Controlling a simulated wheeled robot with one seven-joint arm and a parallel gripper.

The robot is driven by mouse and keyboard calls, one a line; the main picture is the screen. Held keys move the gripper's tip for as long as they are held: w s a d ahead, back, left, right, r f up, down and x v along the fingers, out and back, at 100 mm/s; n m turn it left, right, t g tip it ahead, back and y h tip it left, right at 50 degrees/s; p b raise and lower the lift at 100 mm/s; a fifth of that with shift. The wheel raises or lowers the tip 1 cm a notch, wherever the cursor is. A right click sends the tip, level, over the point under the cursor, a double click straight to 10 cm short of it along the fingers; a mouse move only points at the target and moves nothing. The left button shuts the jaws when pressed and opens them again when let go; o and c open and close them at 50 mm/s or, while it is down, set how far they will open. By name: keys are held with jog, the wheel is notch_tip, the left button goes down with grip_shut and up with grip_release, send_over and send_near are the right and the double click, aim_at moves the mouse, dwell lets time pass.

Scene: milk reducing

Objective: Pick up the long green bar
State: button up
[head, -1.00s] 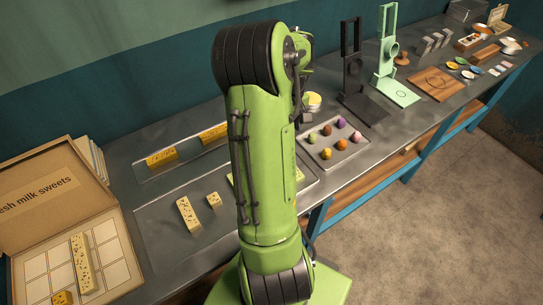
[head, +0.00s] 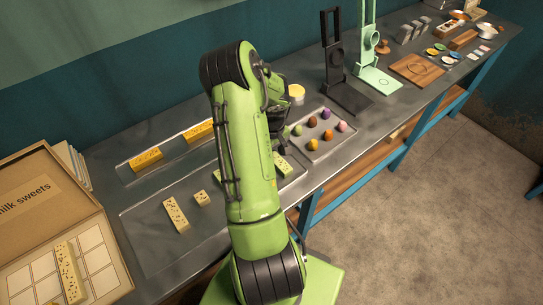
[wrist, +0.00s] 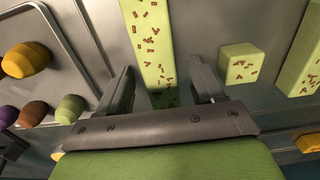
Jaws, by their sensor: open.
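The long green bar (wrist: 148,40) with brown flecks lies on the metal surface and runs between my fingers in the wrist view. In the head view the green bar (head: 283,164) shows only in part beside my arm. My gripper (wrist: 162,72) is open, with one finger on each side of the bar and visible room at both sides. I cannot tell how far the fingertips are above the surface. In the head view my gripper (head: 279,143) is dark and partly hidden by my arm.
A small green cube (wrist: 238,64) and another pale long bar (wrist: 306,55) lie to the right in the wrist view. A tray (head: 318,157) of coloured sweets is close by. Orange bars (head: 147,160) lie in a long tray. A cardboard box (head: 118,281) stands at left.

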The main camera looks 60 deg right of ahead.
jog(key=shift+r, duration=0.1)
grip_shut()
notch_tip(320, 180, up, 10)
jog(key=p, duration=0.1)
dwell(0.4)
